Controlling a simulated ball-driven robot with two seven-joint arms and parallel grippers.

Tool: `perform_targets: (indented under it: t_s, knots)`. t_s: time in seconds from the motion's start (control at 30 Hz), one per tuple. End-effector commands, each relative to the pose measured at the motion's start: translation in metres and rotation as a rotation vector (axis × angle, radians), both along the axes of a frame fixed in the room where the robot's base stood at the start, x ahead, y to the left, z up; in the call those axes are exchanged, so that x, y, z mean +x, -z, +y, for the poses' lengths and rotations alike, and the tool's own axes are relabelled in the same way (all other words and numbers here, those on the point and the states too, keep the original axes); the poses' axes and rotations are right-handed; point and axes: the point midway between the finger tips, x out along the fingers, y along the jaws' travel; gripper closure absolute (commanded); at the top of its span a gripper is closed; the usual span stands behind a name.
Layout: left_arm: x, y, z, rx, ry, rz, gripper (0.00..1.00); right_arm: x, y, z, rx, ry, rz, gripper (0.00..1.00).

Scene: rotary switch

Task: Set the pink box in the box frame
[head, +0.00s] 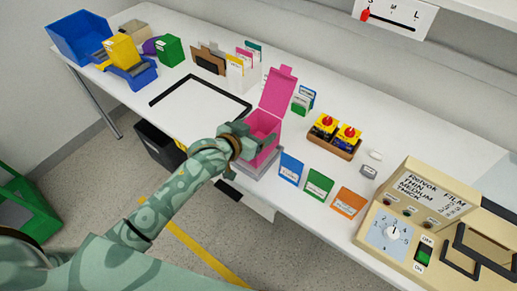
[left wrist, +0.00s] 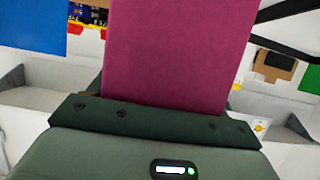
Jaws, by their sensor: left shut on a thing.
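The pink box (head: 263,124) stands near the table's front edge with its tall lid raised. In the left wrist view a pink panel of it (left wrist: 178,60) fills the middle. My left gripper (head: 240,139) is shut on the box's left side. A grey frame (head: 259,164), seemingly the box frame, lies right below the box; its low grey walls also show in the left wrist view (left wrist: 12,82). The box hides most of its inside, so I cannot tell whether the box rests in it or is just above it. My right gripper is not in view.
Blue (head: 290,168), green (head: 319,184) and orange (head: 348,202) cards stand right of the box. A wooden tray (head: 345,153) and beige machine (head: 410,215) are farther right. A black outline (head: 200,64) marks bare table at left. Bins (head: 80,36) stand far left.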

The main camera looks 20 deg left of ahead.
Motion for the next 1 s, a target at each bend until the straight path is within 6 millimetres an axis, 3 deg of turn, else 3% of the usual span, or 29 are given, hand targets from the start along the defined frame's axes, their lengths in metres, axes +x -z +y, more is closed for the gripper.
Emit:
perform_targets:
  t_s: [0.33, 0.7, 0.73, 0.8, 1.0]
  knots:
    - [0.0, 0.046, 0.0, -0.001, 0.001, 0.002, 0.61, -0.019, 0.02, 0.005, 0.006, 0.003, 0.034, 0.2]
    - [0.0, 0.048, 0.0, -0.001, 0.001, -0.001, 0.61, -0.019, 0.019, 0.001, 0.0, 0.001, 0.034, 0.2]
    - [0.0, 0.048, 0.0, 0.0, 0.0, -0.001, 0.17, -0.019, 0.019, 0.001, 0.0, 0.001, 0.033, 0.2]
    - [0.0, 0.047, 0.0, -0.001, 0.001, -0.002, 0.01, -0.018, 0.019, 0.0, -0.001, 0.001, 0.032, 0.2]
    - [0.0, 0.047, 0.0, -0.001, 0.001, -0.002, 0.01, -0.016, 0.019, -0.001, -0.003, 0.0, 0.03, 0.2]
